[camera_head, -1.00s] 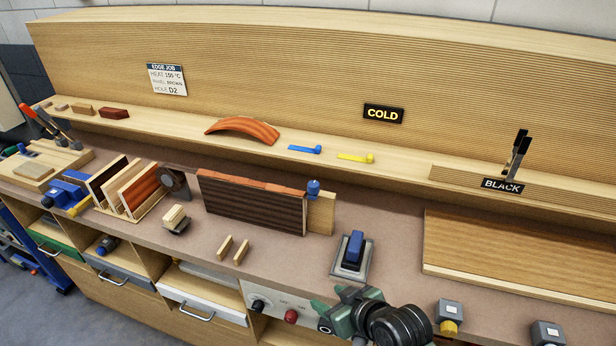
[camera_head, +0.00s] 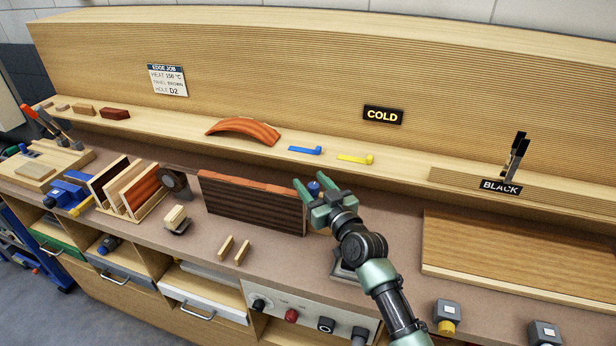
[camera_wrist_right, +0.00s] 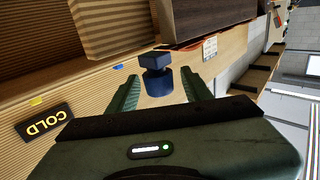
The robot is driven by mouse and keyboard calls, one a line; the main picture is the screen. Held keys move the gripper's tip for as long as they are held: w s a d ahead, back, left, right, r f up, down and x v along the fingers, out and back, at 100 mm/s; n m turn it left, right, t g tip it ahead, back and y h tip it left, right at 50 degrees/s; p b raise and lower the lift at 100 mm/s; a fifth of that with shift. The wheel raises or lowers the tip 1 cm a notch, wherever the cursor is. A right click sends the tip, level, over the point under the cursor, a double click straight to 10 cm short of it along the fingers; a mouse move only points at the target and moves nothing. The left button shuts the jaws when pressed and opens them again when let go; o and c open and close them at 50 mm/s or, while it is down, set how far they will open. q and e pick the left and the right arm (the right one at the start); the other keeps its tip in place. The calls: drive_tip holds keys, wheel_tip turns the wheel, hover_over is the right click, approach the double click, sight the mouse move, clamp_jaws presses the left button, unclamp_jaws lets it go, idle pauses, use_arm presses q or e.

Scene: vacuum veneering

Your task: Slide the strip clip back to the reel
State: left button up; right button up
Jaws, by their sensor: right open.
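A blue knob-shaped clip (camera_head: 314,188), which I take as the strip clip, is at the right end of the upright dark brown panel (camera_head: 250,208). A reddish strip (camera_head: 245,180) runs along the panel's top edge. The dark round reel (camera_head: 175,183) stands at the panel's left end. My right gripper (camera_head: 311,183) is open at the clip. In the right wrist view the clip (camera_wrist_right: 157,78) sits between the two spread fingers (camera_wrist_right: 158,88), with gaps visible on both sides. My left gripper is not in view.
A rack of upright panels (camera_head: 130,188) stands left of the reel. Two small wooden pieces (camera_head: 234,249) lie in front of the panel. A curved orange piece (camera_head: 243,130) and blue (camera_head: 305,150) and yellow (camera_head: 355,159) tools lie on the back ledge. A large board (camera_head: 515,255) lies at right.

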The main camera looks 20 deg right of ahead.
drive_tip(key=shift+w+a, duration=0.2)
drive_tip(key=shift+w, duration=0.85)
clamp_jaws()
drive_tip(key=shift+f, duration=0.1)
idle(0.6)
